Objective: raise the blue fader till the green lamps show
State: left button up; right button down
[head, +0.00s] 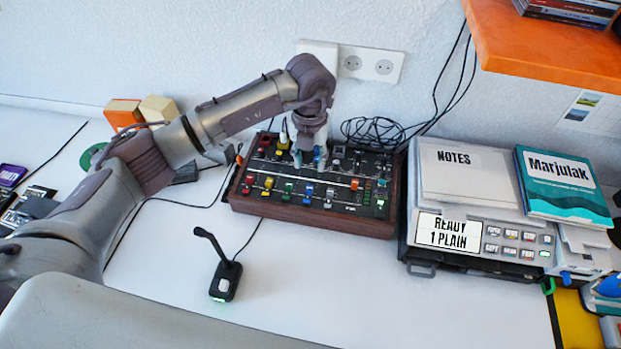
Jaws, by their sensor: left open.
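The mixer (317,215) is a dark panel in a brown wooden case on the white table. Its front row has coloured fader caps: red, yellow, green, blue, white and orange. The blue fader (308,190) sits low in the row, between the green and white caps. A small column of lamps (367,190) stands at the panel's right end; some green shows there, but the lamps are too small to read surely. My left gripper (308,163) is open and points down over the panel, behind the blue cap as seen here. It hides part of the panel's upper middle.
A printer (470,200) with a notes box and a teal book stands close to the mixer's right. A small microphone (224,275) stands in front. Black cables (375,132) lie behind. An orange shelf (545,55) overhangs at upper right.

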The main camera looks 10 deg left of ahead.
aim_at(310, 186)
pick_arm(q)
notch_tip(310, 186, down, 10)
jog(key=shift+w+r+p, duration=0.15)
jog(key=shift+r+p, duration=0.1)
jog(key=shift+p, duration=0.35)
grip_shut()
